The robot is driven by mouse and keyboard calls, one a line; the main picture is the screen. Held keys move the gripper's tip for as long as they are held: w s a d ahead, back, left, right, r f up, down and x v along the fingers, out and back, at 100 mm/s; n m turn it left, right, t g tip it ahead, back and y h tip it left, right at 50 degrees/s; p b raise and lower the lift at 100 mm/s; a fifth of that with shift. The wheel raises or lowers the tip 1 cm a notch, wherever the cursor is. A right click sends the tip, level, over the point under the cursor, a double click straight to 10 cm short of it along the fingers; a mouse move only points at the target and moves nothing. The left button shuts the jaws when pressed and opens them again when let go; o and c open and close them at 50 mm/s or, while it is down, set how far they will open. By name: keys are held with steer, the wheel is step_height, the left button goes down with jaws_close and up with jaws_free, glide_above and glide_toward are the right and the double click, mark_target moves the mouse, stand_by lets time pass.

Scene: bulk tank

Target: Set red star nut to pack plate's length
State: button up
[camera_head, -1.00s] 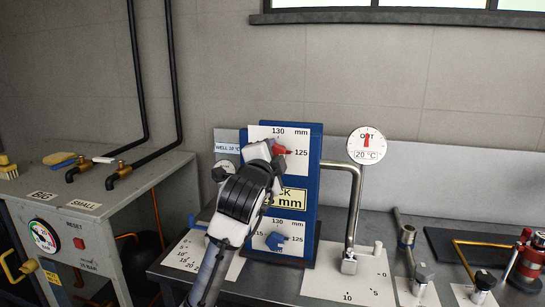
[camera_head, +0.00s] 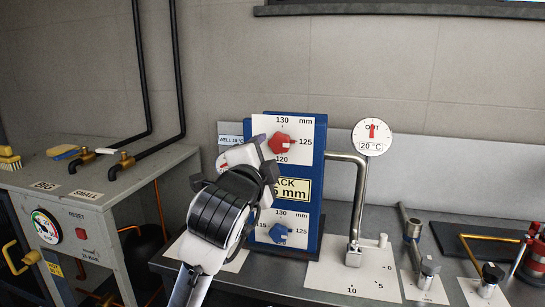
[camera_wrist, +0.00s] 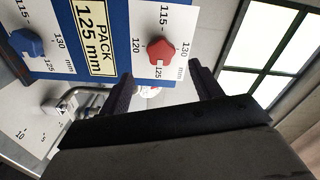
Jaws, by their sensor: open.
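The red star nut (camera_head: 281,144) is on the upper white dial of the blue panel (camera_head: 318,165). It also shows in the wrist view (camera_wrist: 159,50). Its dial reads 115, 120, 125 and 130 mm; I cannot tell surely which mark the nut points to. The yellow pack plate (camera_head: 296,189) reads "PACK 125 mm" in the wrist view (camera_wrist: 91,38). My gripper (camera_head: 265,157) is open and empty. In the wrist view its fingers (camera_wrist: 160,84) are apart from the nut, which is fully visible beyond them.
A blue star nut (camera_head: 279,233) is on the lower dial. A metal pipe (camera_head: 360,195) bends down beside the panel, under a round 20 °C gauge (camera_head: 372,136). Valves and tools stand on the bench at right. A grey cabinet (camera_head: 95,215) stands at left.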

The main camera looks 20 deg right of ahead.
steer(key=shift+b+v, duration=0.3)
steer(key=shift+v, duration=1.9)
